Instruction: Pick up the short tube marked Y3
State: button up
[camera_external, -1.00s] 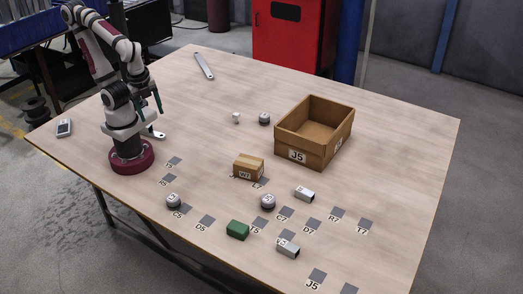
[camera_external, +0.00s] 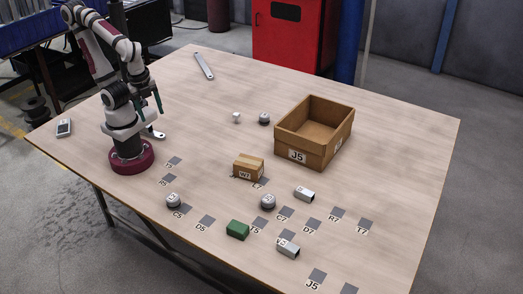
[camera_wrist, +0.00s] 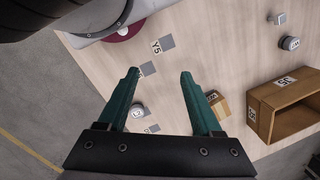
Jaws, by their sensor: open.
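Two short silver square tubes lie on the table in the external view. One tube (camera_external: 305,194) is right of centre, in front of the open cardboard box. The other tube (camera_external: 288,250) lies nearer the front edge, partly over a grey square. Their markings are too small to read, so I cannot tell which is Y3. My gripper (camera_external: 149,106) is raised over the table at the left, far from both tubes. In the wrist view my gripper (camera_wrist: 160,73) has its green fingers apart with nothing between them; I make out neither tube there.
The open cardboard box (camera_external: 340,137) marked J5 stands at the back right. A closed carton (camera_external: 248,167), a green block (camera_external: 237,230) and round grey pieces (camera_external: 173,200) (camera_external: 267,201) (camera_external: 264,118) sit around the tubes. Grey squares with labels dot the front. The back middle is mostly clear.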

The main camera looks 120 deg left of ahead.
jog(key=shift+o, duration=0.5)
jog(key=n+t+h, duration=0.3)
jog(key=n+t, duration=0.7)
jog(key=n, duration=1.9)
send_near(286, 244)
jog(key=s+r, duration=0.4)
jog(key=s, duration=0.7)
jog(key=w+f+n+t, duration=0.1)
jog(key=n, duration=0.2)
jog(key=w+f+n+t, duration=0.1)
jog(key=w+f+n, duration=0.1)
jog(key=n, duration=0.2)
jog(key=w+f+n+t, duration=0.1)
jog(key=w+f+n, duration=0.1)
jog(key=n, duration=0.2)
jog(key=shift+w+d, duration=0.1)
jog(key=shift+d, duration=0.1)
jog(key=shift+n+t, duration=0.3)
jog(key=shift+n, duration=0.1)
jog(key=x, duration=1)
jog(key=shift+w+a, duration=0.15)
jog(key=shift+a, duration=0.05)
jog(key=x, duration=0.5)
jog(key=shift+w+f, duration=0.15)
jog(key=shift+w, duration=0.2)
grip_shut()
